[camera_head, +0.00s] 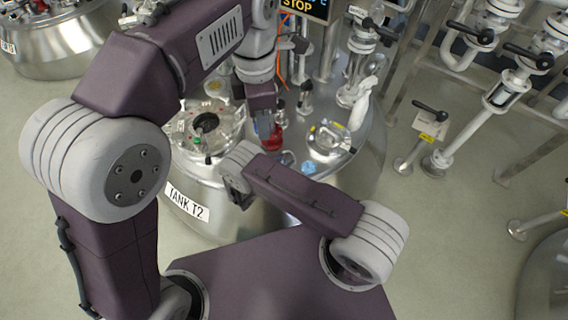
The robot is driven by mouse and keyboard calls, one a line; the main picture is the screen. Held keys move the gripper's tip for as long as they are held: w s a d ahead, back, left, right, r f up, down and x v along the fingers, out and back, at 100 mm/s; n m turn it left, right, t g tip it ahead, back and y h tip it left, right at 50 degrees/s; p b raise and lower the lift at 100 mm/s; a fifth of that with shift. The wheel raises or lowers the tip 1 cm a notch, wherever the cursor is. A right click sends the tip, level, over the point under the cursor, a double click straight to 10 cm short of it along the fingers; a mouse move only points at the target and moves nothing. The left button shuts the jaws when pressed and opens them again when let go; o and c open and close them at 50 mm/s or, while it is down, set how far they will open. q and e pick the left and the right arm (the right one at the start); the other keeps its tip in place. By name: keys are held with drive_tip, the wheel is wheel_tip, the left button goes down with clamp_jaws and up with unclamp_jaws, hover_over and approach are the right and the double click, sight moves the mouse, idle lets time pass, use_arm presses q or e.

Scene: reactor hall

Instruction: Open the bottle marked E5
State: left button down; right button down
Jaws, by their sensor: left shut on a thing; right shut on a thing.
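A small rounded red vessel (272,138) stands out on top of the tank marked TANK T2, and I cannot read any mark on it. My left gripper (265,124) reaches down from above with its fingers at the red vessel, shut on it; the fingers cover part of it. My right gripper (238,192) shows only as a dark part below the grey wrist, at the tank's front edge. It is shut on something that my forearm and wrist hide. No E5 mark is readable anywhere.
TANK T2 (205,232) has a round hatch (206,126) at left and a flanged port (328,140) at right. Pipes with black-handled valves (472,34) fill the right side. Open floor (445,215) lies at right.

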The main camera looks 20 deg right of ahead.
use_arm(q)
drive_tip(key=shift+r, duration=0.1)
use_arm(e)
drive_tip(key=shift+r, duration=0.1)
use_arm(q)
drive_tip(key=shift+s+f, duration=0.1)
drive_tip(key=shift+f, duration=0.1)
use_arm(e)
drive_tip(key=c, duration=1)
unclamp_jaws()
drive_tip(key=shift+o, duration=0.2)
use_arm(q)
drive_tip(key=shift+r, duration=0.3)
use_arm(e)
drive_tip(key=shift+r, duration=0.15)
use_arm(q)
drive_tip(key=shift+r+p, duration=0.8)
drive_tip(key=shift+p, duration=0.15)
use_arm(e)
drive_tip(key=v, duration=1.2)
